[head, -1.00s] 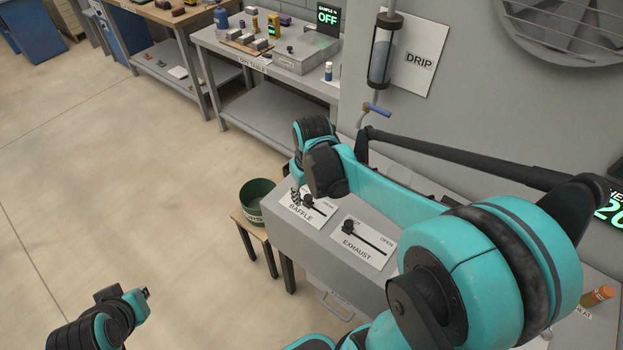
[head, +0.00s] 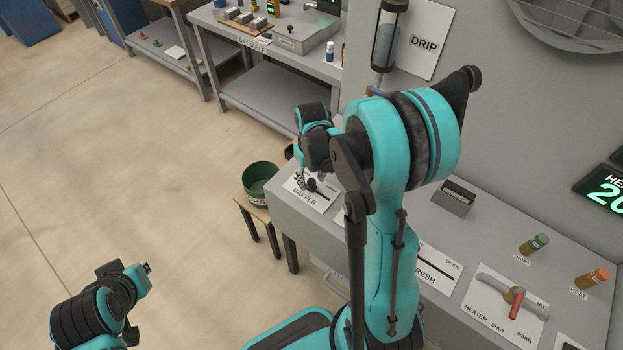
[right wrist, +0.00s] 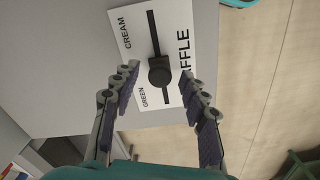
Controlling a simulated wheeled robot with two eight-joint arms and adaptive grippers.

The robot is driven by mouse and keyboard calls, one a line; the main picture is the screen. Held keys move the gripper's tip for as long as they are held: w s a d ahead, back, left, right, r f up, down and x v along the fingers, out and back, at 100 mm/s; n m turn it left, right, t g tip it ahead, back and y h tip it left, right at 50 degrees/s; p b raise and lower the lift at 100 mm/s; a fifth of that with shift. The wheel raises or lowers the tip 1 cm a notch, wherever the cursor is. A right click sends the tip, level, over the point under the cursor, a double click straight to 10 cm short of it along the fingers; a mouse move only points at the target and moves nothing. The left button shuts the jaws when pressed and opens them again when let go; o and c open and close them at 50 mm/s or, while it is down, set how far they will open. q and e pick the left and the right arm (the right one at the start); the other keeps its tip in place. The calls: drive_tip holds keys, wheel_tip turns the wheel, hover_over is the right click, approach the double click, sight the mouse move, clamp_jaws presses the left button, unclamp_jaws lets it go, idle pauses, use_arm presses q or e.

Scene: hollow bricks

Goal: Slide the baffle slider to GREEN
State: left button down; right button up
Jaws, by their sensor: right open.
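The baffle plate (head: 322,203), white with a dark slot, lies on the grey bench's left end. In the right wrist view the baffle slider's round black knob (right wrist: 160,73) stands in the slot, nearer the GREEN end than the CREAM end. My right gripper (right wrist: 160,85) is open, with its fingers on either side of the knob; I cannot tell whether they touch it. In the head view my right gripper (head: 300,178) is over the plate and partly hidden. My left gripper (head: 147,268) is at lower left, away from the bench; its jaw opening is unclear.
A green bucket (head: 260,178) stands on a stool left of the bench. My right arm hides part of the bench. A fresh-air plate (head: 437,262), heater valve (head: 511,295) and two bottles are to the right. The floor at left is clear.

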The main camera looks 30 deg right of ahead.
clamp_jaws()
drive_tip(key=shift+w+a, duration=0.3)
drive_tip(key=shift+w, duration=0.4)
drive_tip(key=shift+w+a, duration=0.25)
drive_tip(key=shift+w, duration=0.45)
drive_tip(key=shift+w+a, duration=0.3)
drive_tip(key=shift+w, duration=0.4)
unclamp_jaws()
wheel_tip(320, 180, up, 12)
